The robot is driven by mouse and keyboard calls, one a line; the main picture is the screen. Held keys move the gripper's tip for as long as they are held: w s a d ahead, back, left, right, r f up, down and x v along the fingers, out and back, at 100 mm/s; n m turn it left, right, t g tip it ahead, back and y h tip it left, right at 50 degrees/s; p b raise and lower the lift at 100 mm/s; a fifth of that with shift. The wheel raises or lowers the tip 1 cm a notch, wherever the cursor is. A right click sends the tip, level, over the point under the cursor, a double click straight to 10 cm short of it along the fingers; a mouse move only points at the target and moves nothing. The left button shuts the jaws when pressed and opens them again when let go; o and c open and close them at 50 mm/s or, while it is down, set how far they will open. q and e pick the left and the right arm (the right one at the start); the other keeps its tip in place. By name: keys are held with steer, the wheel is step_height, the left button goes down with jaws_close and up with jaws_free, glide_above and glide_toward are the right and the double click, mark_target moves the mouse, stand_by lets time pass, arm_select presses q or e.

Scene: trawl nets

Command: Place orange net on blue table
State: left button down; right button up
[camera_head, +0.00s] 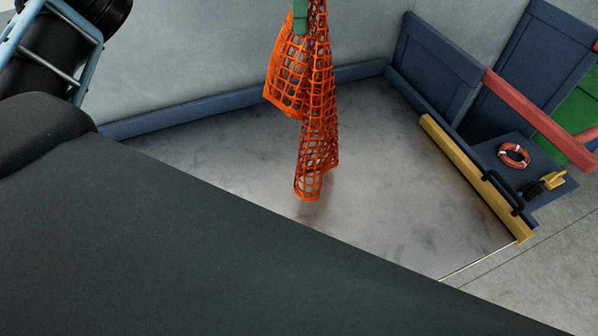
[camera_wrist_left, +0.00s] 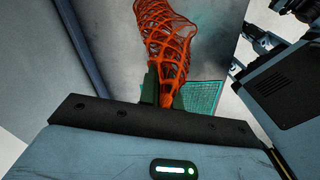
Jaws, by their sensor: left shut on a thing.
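The orange net (camera_head: 308,90) hangs down in loose folds from the top of the head view. My left gripper (camera_head: 300,16) shows there only as a green finger at the net's upper end. In the left wrist view, the fingers of this gripper (camera_wrist_left: 165,92) are shut on the gathered orange net (camera_wrist_left: 166,40). The net's lower end hangs over a grey surface (camera_head: 400,190) with a dark blue border; I cannot tell whether this is the blue table. My right gripper is not in view.
A yellow bar (camera_head: 470,175) edges the grey surface at right. Beyond it, a blue ledge holds an orange-and-white ring (camera_head: 514,155) and a yellow fitting (camera_head: 552,180). Blue panels (camera_head: 436,66) and a red rail (camera_head: 530,108) stand behind. A green mesh patch (camera_wrist_left: 205,97) shows in the wrist view.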

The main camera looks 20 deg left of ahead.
arm_select(q)
steer(key=shift+w+a+m, duration=1.85)
steer(key=shift+w+m, duration=1.4)
steer(key=shift+w, duration=0.75)
steer(key=shift+w+a+m, duration=1.85)
steer(key=shift+w+m, duration=1.4)
steer(key=shift+w, duration=0.75)
steer(key=s+d+f, duration=0.6)
steer(key=s+f, duration=0.6)
steer(key=s, duration=0.1)
steer(key=s+d+f, duration=0.6)
steer(key=s+f, duration=0.7)
steer(key=s+d+f, duration=0.6)
steer(key=s+f, duration=0.7)
steer(key=shift+f, duration=0.2)
steer(key=c, duration=1.2)
jaws_free()
